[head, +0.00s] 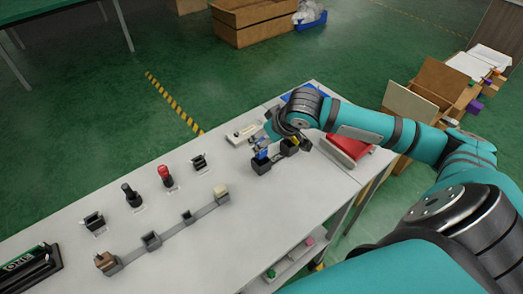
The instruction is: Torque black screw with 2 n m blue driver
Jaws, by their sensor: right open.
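My right gripper (284,137) is at the far right end of the white table (200,255), its arm coming in from the right. It is open, close above a black holder (261,167). A small blue tool (261,154), perhaps the blue driver, stands in this holder just left of the gripper. A yellow-topped piece (293,141) stands beside it, partly covered by the gripper. I cannot tell whether the fingers touch either piece. No black screw can be made out at this size. My left gripper is not in view.
A red case (347,147) lies right of the gripper and a pale block (243,134) left of it. A rail with small blocks (187,216) runs nearer. Bare tabletop lies right of the rail.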

